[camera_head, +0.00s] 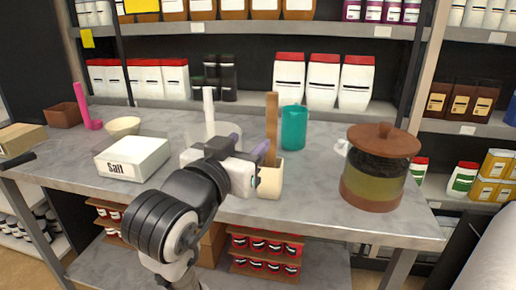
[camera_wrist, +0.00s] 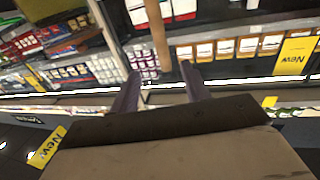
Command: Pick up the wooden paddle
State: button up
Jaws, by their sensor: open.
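The wooden paddle (camera_head: 271,118) stands nearly upright in a beige cup (camera_head: 270,182) near the front of the grey table. My gripper (camera_head: 250,146) is open, with its purple-grey fingers close to the paddle just above the cup. In the wrist view the paddle (camera_wrist: 157,32) is a brown strip running down from the top edge, lined up with the gap between the open fingertips (camera_wrist: 159,72). I cannot tell whether a finger touches it. The paddle's lower end is hidden by the cup, and my arm covers part of the cup.
A white salt box (camera_head: 133,158) stands left of my arm. A teal cup (camera_head: 293,127) is close behind the paddle, and a clear container with a white stick (camera_head: 209,108) is behind my gripper. A lidded brown jar (camera_head: 376,170) stands right. The table between cup and jar is clear.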

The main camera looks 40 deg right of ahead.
aim_at(269, 123)
jog(key=shift+p+x, duration=4.35)
jog(key=shift+p, duration=1)
jog(key=x, duration=0.1)
jog(key=p+x, duration=0.1)
jog(key=x, duration=0.1)
jog(key=p+x, duration=0.1)
jog(key=x, duration=0.1)
jog(key=shift+w+f, duration=0.1)
jog(key=shift+f, duration=0.15)
jog(key=shift+c, duration=0.2)
grip_shut()
